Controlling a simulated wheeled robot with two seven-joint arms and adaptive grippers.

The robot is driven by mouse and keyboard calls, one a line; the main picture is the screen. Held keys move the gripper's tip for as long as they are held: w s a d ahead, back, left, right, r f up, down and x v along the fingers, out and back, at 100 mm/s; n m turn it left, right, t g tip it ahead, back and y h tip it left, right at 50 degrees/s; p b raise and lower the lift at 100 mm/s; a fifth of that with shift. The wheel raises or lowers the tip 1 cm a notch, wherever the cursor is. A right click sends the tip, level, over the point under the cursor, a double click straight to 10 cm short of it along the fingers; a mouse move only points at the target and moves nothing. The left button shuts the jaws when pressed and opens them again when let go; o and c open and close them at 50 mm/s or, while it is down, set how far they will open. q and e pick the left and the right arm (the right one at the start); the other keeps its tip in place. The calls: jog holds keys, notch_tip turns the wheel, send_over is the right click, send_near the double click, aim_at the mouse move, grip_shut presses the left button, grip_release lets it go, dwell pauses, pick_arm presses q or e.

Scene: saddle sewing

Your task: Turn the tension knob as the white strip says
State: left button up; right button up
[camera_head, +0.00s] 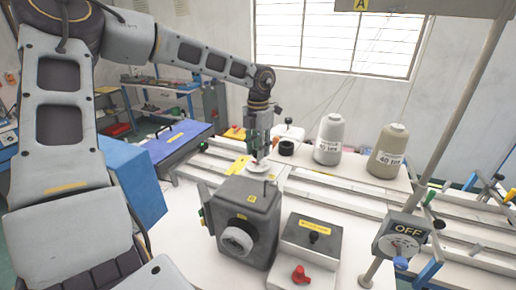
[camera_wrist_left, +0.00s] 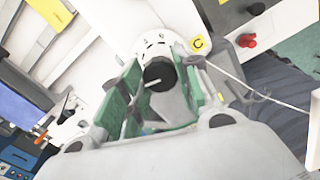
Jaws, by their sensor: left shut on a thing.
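My left gripper (camera_head: 258,152) points down behind the grey machine head and is shut on the tension knob. In the left wrist view, its green-padded fingers (camera_wrist_left: 158,92) stand on both sides of the black knob (camera_wrist_left: 158,74), which has a white pointer line. A white dial (camera_wrist_left: 154,42) with small marks sits around the knob, beside a yellow C label (camera_wrist_left: 198,44). In the head view, only the white rim of the dial (camera_head: 258,168) shows under the fingers. I cannot make out a white strip's wording. My right gripper is not in view.
The grey machine head (camera_head: 245,218) with a front dial stands close in front. A box with a red knob (camera_head: 301,274) is beside it. Two thread cones, white (camera_head: 329,140) and beige (camera_head: 388,152), stand to the right.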

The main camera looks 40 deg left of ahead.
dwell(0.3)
pick_arm(q)
jog(key=shift+f+n+b, duration=0.1)
jog(key=shift+n+b, duration=0.4)
jog(key=shift+b, duration=0.2)
jog(key=n+b, duration=0.2)
jog(key=shift+n+b, duration=0.3)
jog(key=shift+b, duration=0.1)
jog(key=shift+n+b, duration=1.35)
jog(key=shift+n, duration=0.65)
jog(key=o, duration=1)
jog(key=shift+o, duration=0.2)
jog(key=shift+r, duration=0.6)
notch_tip(320, 180, up, 11)
